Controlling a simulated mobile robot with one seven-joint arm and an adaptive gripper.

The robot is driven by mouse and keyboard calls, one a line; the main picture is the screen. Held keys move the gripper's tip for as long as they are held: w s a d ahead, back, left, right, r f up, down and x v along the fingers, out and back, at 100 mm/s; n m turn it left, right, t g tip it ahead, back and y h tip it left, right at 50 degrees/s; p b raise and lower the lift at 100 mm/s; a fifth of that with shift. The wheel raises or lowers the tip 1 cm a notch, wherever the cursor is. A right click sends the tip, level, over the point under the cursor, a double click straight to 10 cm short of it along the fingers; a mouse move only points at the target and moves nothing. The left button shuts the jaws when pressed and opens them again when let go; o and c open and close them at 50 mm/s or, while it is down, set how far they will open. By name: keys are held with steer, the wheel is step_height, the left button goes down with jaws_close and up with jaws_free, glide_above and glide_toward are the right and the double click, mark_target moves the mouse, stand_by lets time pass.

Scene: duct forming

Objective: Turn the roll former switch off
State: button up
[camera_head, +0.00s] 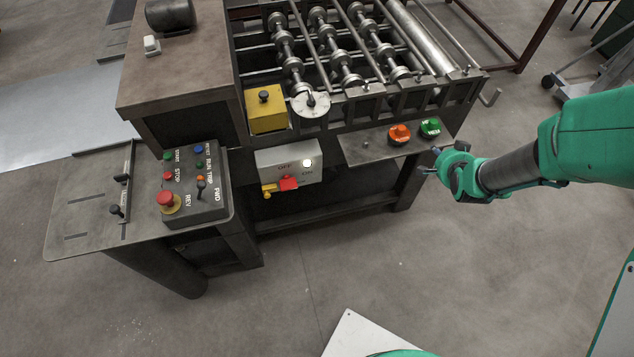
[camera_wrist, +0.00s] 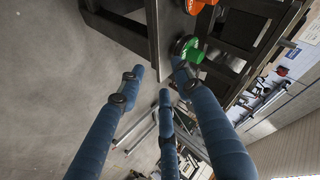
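The switch box (camera_head: 288,165) is a pale grey box on the front of the roll former, marked OFF and ON. It has a red handle (camera_head: 288,183) with a yellow part (camera_head: 269,190) at its left, and a bright white lamp (camera_head: 307,162). I cannot tell for sure which mark the handle points to. My gripper (camera_head: 431,160) is to the right of the box, apart from it, near the green knob. In the wrist view my gripper (camera_wrist: 155,85) has its blue fingers spread with nothing between them. The switch box is not visible in the wrist view.
An orange knob (camera_head: 399,135) and a green knob (camera_head: 430,127) sit on a ledge between box and gripper; the green knob also shows in the wrist view (camera_wrist: 188,48) by a fingertip. A control panel (camera_head: 190,185) with a red stop button stands left. The floor in front is clear.

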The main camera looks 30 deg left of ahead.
steer(key=s+a+f+y, duration=0.2)
steer(key=a+f, duration=0.4)
steer(key=f, duration=0.5)
steer(key=m+g+y, duration=0.2)
steer(key=g+y, duration=0.1)
steer(key=y, duration=0.8)
glide_toward(289, 188)
steer(key=s+d+f, duration=0.1)
steer(key=d, duration=0.2)
steer(key=shift+s+f, duration=0.15)
steer(key=shift+a, duration=0.1)
steer(key=shift+t, duration=0.3)
steer(key=b+x, duration=0.2)
steer(key=x, duration=1.1)
steer(key=shift+a, duration=0.3)
